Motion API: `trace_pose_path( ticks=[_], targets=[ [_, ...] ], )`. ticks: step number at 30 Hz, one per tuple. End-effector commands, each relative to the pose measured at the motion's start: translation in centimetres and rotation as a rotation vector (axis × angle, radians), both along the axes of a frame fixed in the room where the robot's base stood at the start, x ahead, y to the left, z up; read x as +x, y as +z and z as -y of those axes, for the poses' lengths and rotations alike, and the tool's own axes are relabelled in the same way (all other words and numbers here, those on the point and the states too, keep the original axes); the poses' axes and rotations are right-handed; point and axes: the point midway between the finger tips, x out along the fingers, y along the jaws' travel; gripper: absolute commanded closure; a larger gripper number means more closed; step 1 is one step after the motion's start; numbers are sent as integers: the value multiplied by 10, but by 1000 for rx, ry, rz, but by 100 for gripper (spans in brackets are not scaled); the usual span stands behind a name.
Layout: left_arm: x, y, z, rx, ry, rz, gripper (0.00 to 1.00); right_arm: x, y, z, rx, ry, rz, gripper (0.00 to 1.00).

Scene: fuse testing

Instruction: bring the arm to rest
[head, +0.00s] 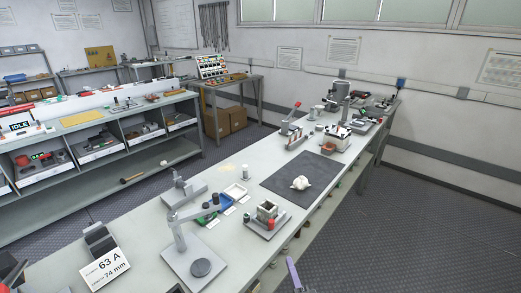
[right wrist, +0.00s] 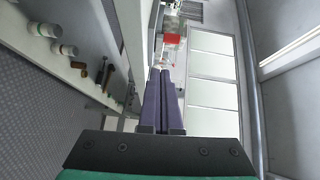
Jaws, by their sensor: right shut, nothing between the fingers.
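My right gripper (head: 293,272) shows at the bottom of the head view as a narrow purple finger shape, just off the front edge of the workbench. In the right wrist view its two long purple fingers (right wrist: 162,78) lie side by side, shut, with nothing between them. The fingers touch no object that I can see. My left gripper cannot be made out in the head view.
The long grey workbench (head: 150,229) carries a dark mat (head: 276,184) with a white lump (head: 300,183), a lever stand (head: 203,268), a small vise (head: 267,211) and a "63 A" card (head: 105,262). Floor (head: 400,230) right of the bench is clear.

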Motion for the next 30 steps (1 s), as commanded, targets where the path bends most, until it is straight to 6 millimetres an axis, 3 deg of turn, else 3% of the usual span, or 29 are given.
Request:
trace_pose_path(
  ticks=[2,4,6,8,9,12,15,18,21,24,30],
  targets=[
    [0,0,0,0,0,0,50,-12,-41,1,-124,42,-77,100],
    [0,0,0,0,0,0,50,-32,-95,4,-297,111,-180,100],
    [-1,0,0,-1,0,-1,50,-63,-154,12,-491,208,-296,100],
    [-1,0,0,-1,0,-1,50,-95,-200,23,-651,305,-394,100],
    [-1,0,1,-1,0,-1,50,-119,-229,32,-751,374,-456,100],
    [-1,0,1,-2,0,-1,50,-186,-291,61,-979,570,-610,100],
    [-1,0,1,-2,0,-1,50,-261,-336,94,-1171,792,-752,100],
    [-1,0,1,-2,0,-1,50,-327,-360,126,-1303,998,-858,100],
    [-1,0,1,-2,0,-1,50,-367,-369,145,-1371,1134,-916,100],
    [-1,0,1,-2,0,-1,50,-381,-371,152,-1393,1184,-935,100],
    [-1,0,1,-2,0,-2,50,-381,-371,152,-1392,1184,-935,100]
  ],
)
